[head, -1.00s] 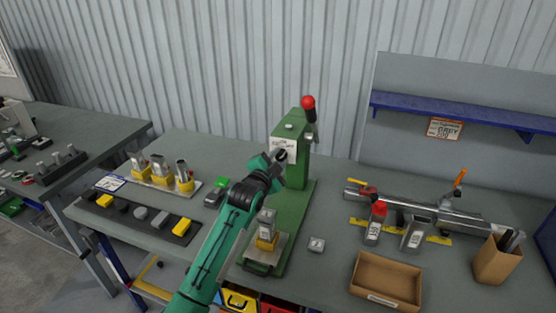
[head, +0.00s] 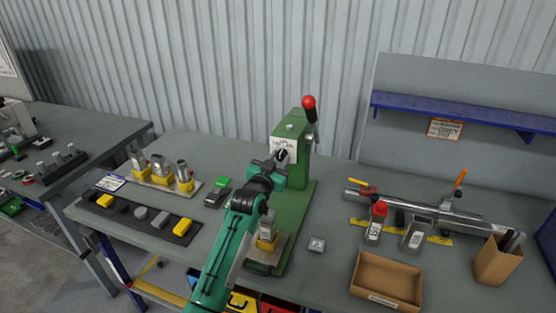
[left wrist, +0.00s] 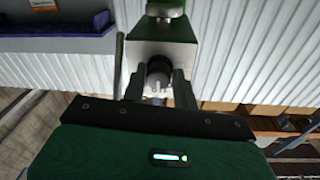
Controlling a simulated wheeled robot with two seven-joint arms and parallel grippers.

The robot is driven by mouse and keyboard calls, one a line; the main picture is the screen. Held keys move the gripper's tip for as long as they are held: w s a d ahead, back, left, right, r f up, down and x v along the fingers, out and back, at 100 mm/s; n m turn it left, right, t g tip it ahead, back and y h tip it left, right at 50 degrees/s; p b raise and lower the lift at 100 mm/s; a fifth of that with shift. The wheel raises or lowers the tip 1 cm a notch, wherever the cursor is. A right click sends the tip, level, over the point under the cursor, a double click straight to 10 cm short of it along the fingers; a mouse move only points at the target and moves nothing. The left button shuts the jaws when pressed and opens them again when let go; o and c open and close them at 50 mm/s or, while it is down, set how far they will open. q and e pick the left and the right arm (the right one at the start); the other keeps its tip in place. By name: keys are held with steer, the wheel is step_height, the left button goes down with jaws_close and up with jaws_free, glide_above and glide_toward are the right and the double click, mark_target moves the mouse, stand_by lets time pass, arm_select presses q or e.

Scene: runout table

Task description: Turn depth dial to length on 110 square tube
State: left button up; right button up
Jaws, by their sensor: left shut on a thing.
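The green press (head: 297,145) stands mid-table with a red-knobbed lever (head: 309,104). Its dark depth dial (head: 283,155) is on the front, below a white label (head: 284,143) too small to read. My left gripper (head: 278,164) is at the dial, shut on it. In the left wrist view the dial (left wrist: 158,78) sits between the two fingers (left wrist: 158,90). A square tube (head: 268,224) stands in a yellow holder (head: 268,243) on the press base, partly hidden by my left arm. My right gripper is out of view.
Several tubes in yellow holders stand on a board (head: 158,183) at left, behind a dark strip of small pieces (head: 138,217). A tag (head: 317,245) lies right of the press. A cardboard tray (head: 387,282) and a clamped long tube (head: 430,212) are further right.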

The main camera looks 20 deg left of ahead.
arm_select(q)
steer(key=n, duration=0.5)
steer(key=shift+d+f+y+p, duration=0.2)
steer(key=shift+y+p, duration=0.1)
steer(key=n, duration=0.4)
steer(key=shift+y+p, duration=0.4)
steer(key=shift+n, duration=0.5)
steer(key=shift+r+t, duration=0.1)
steer(key=shift+t, duration=0.2)
steer(key=o, duration=0.9)
